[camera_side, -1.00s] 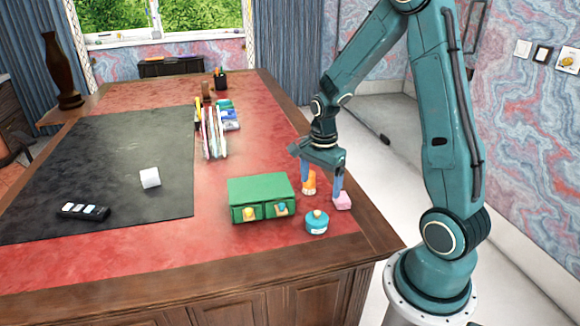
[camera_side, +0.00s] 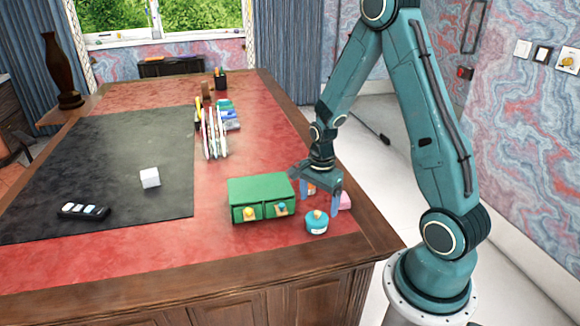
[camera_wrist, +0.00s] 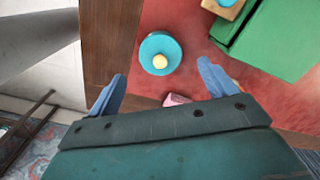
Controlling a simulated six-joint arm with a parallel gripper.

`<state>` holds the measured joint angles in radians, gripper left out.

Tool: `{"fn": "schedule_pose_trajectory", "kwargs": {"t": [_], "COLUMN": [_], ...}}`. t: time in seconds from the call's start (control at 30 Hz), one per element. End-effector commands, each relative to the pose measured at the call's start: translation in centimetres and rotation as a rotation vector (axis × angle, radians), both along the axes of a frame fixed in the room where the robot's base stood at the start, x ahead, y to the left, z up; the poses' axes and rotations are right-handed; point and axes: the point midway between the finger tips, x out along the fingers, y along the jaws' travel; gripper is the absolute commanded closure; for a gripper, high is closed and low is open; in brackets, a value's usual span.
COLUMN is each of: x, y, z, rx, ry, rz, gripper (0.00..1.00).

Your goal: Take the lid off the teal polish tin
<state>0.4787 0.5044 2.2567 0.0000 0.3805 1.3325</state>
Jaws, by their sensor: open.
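The teal polish tin (camera_side: 316,224) stands upright on the red leather near the desk's right front corner, with its lid (camera_side: 317,215) on and a pale yellow knob on top. In the wrist view the round teal lid (camera_wrist: 151,47) and its knob (camera_wrist: 160,61) show ahead of my fingertips, between their lines. My gripper (camera_side: 320,200) is open and empty, low over the desk, just behind the tin in the side view. It also shows in the wrist view (camera_wrist: 162,82), its blue fingers spread wide. The fingers do not touch the tin.
A green drawer box (camera_side: 262,196) with small knobs stands close left of the tin. A pink block (camera_side: 345,201) and an orange object (camera_side: 311,189) are partly hidden by my gripper. The desk's wooden edge (camera_wrist: 108,45) is close to the tin.

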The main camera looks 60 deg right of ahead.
Motion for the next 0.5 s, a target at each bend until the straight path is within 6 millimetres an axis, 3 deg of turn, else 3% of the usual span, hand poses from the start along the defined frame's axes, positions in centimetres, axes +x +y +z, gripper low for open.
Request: {"fn": "schedule_pose_trajectory", "kwargs": {"t": [0.3,0.5], "x": [0.0,0.1], "y": [0.0,0.0], "z": [-3.1,-3.8], "rx": [0.001,0.0], "ry": [0.003,0.0], "rz": [0.0,0.0], "gripper": [0.16,0.16]}}
